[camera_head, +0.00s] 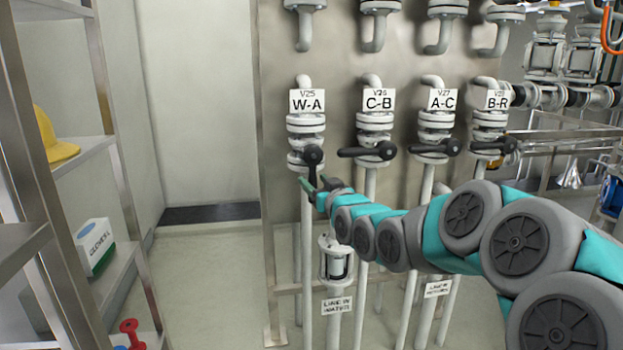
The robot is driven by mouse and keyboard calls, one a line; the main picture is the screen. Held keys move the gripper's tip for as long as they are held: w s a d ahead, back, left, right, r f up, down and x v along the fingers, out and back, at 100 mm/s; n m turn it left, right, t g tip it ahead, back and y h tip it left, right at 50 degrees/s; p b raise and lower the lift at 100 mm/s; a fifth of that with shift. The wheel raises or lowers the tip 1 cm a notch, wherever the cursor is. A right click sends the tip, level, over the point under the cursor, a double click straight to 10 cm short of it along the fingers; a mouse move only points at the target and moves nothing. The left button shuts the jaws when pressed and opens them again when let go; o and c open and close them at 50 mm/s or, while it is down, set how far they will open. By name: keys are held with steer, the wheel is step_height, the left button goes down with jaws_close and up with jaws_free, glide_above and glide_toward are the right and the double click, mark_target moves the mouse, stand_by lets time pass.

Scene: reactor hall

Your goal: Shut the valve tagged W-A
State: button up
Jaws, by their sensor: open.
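The valve tagged W-A (307,128) is the leftmost in a row of valves on a metal panel. It is grey-white on a vertical pipe, under a white tag (307,101) reading V25 W-A. Its black lever handle (313,156) points downward along the pipe, unlike the neighbouring levers. My gripper (311,184) is at the lower end of this lever, with its jaws open. The fingers look narrow and green; whether they touch the lever or stand around it I cannot tell.
Valves C-B (376,124), A-C (437,125) and B-R (490,122) stand to the right, with sideways levers. My arm crosses in front of their lower pipes. A shelf rack (95,150) with a yellow hard hat (55,140) and a box (95,246) stands left. Floor between is clear.

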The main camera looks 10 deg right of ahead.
steer(key=shift+w+a, duration=0.2)
steer(key=shift+w, duration=0.8)
steer(key=shift+c, duration=0.3)
jaws_close()
stand_by(0.5)
